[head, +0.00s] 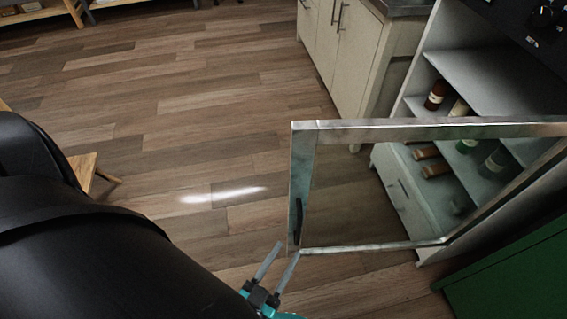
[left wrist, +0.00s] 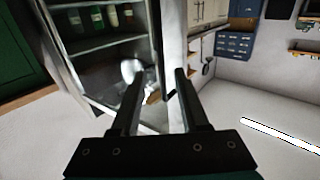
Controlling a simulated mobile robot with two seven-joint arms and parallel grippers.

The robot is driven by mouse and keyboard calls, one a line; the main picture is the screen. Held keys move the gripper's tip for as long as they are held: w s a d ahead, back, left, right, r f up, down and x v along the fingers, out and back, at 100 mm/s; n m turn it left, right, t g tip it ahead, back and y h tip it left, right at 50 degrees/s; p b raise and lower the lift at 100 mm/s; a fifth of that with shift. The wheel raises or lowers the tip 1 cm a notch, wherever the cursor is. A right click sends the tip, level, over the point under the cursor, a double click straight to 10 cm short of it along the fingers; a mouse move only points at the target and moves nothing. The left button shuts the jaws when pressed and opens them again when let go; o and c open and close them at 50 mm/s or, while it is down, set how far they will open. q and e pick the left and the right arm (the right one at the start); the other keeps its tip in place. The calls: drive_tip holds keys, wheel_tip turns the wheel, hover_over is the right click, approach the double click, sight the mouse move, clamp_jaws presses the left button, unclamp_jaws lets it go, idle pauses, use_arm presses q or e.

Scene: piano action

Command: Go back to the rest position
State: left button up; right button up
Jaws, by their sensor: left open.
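My left gripper (head: 288,249) is at the bottom middle of the head view, its two grey fingers apart with nothing between them. It is close to the lower free corner of a metal-framed glass door (head: 303,190), which stands open. I cannot tell whether a finger touches the frame. In the left wrist view the open fingers (left wrist: 158,74) point toward a framed door and a cabinet with shelves behind it. A dark handle (head: 299,221) shows on the door's near upright. My right gripper is in neither view.
The shelved cabinet (head: 459,72) holds several bottles (head: 436,95). A cream drawer unit (head: 340,45) stands beside it. A green cabinet (head: 515,280) is at the lower right. A wooden stool or table leg (head: 84,171) shows at left. The wooden floor (head: 190,110) between is clear.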

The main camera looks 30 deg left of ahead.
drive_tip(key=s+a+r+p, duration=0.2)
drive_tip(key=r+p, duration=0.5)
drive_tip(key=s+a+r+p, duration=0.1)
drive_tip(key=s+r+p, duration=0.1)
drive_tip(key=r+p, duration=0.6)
use_arm(q)
drive_tip(key=s+a+f+m+g+b, duration=0.1)
drive_tip(key=s+a+f+g+b, duration=0.1)
drive_tip(key=s+f+g, duration=0.6)
drive_tip(key=s+a+f+m+g+b, duration=0.1)
drive_tip(key=s+a+f+g+b, duration=0.2)
drive_tip(key=s+f+g, duration=0.5)
drive_tip(key=s+g, duration=0.1)
drive_tip(key=s, duration=0.2)
drive_tip(key=shift+a+m+h, duration=0.3)
drive_tip(key=shift+m, duration=0.1)
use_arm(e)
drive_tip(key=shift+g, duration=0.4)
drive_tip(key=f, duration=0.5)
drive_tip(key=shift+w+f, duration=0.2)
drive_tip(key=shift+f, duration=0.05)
